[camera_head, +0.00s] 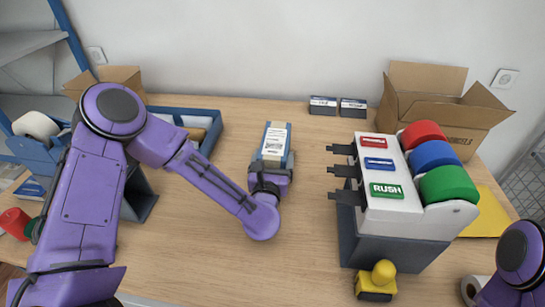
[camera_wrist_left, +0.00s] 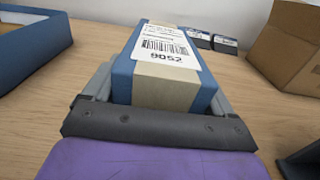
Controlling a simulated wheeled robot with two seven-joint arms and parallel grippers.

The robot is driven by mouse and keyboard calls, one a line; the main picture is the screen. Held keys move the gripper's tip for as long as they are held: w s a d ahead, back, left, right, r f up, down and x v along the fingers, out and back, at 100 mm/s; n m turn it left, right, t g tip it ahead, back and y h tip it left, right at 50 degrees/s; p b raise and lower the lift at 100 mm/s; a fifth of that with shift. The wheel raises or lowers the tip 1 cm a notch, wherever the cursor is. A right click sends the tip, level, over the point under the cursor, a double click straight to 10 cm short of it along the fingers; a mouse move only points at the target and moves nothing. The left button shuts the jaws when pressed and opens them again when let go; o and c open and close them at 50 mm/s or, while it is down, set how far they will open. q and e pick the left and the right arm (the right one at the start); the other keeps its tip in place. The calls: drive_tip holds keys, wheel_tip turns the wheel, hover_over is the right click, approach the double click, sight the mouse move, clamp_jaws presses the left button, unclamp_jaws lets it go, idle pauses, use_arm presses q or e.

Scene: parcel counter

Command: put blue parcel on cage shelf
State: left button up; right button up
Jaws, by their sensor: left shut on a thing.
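The blue parcel (camera_head: 275,138) is a long box with a beige band and a white label along its top. My left gripper (camera_head: 271,172) is shut on its near end, in the middle of the counter. In the left wrist view the parcel (camera_wrist_left: 166,88) sits between the two fingers of the left gripper (camera_wrist_left: 160,95), label up, pointing away. I cannot tell whether it touches the counter. A grey wire cage (camera_head: 525,170) shows in part at the right edge; its shelf is not clear. My right gripper is out of view; only part of that arm shows at lower right.
A tape and label stand (camera_head: 400,215) with red, blue and green rolls is right of the parcel. An open cardboard box (camera_head: 440,125) is behind it. A blue tray (camera_head: 205,115) lies to the left. Two small dark boxes (camera_head: 338,106) stand at the back. The counter's front middle is clear.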

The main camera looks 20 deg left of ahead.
use_arm(q)
drive_tip(key=shift+f, duration=0.25)
drive_tip(key=o, duration=1.3)
drive_tip(key=shift+c, duration=0.2)
drive_tip(key=shift+r, duration=0.1)
